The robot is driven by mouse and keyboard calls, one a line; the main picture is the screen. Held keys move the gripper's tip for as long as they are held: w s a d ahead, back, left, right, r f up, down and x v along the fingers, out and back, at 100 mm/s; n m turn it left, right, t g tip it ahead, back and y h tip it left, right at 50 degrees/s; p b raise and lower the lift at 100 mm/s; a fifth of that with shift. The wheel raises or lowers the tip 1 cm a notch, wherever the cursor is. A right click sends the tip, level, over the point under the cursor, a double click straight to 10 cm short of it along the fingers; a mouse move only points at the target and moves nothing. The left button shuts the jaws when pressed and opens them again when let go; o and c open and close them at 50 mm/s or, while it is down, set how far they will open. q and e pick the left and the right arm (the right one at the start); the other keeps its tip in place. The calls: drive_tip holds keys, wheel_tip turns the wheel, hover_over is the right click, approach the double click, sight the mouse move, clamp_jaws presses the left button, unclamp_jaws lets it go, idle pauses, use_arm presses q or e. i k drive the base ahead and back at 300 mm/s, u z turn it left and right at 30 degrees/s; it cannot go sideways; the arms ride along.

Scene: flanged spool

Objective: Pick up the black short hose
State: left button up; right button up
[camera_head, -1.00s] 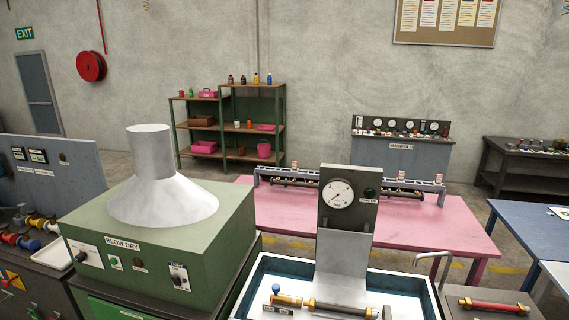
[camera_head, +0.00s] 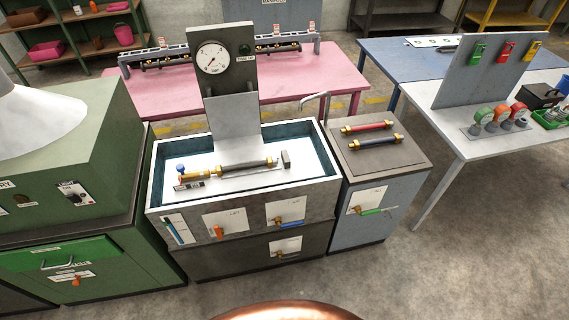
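A short dark hose (camera_head: 376,141) with brass end fittings lies on the grey side cabinet top. Its colour looks black to dark blue. A red hose (camera_head: 367,127) with brass ends lies just behind it, apart and roughly parallel. Another dark hose (camera_head: 244,166) with brass fittings lies in the test basin (camera_head: 160,190), between a brass connector (camera_head: 196,175) with a blue knob and a small dark block (camera_head: 286,158). Neither of my grippers is in view.
The basin has a gauge panel (camera_head: 213,58) at its back and valve handles on its front. A green blow-dry cabinet (camera_head: 122,125) stands at left. A white table (camera_head: 452,140) with a tool board is at right. Floor is open in front at right.

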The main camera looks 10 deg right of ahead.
sight(219, 170)
drive_tip(key=z, duration=1.5)
drive_tip(key=i, duration=1.25)
drive_tip(key=u, duration=1.95)
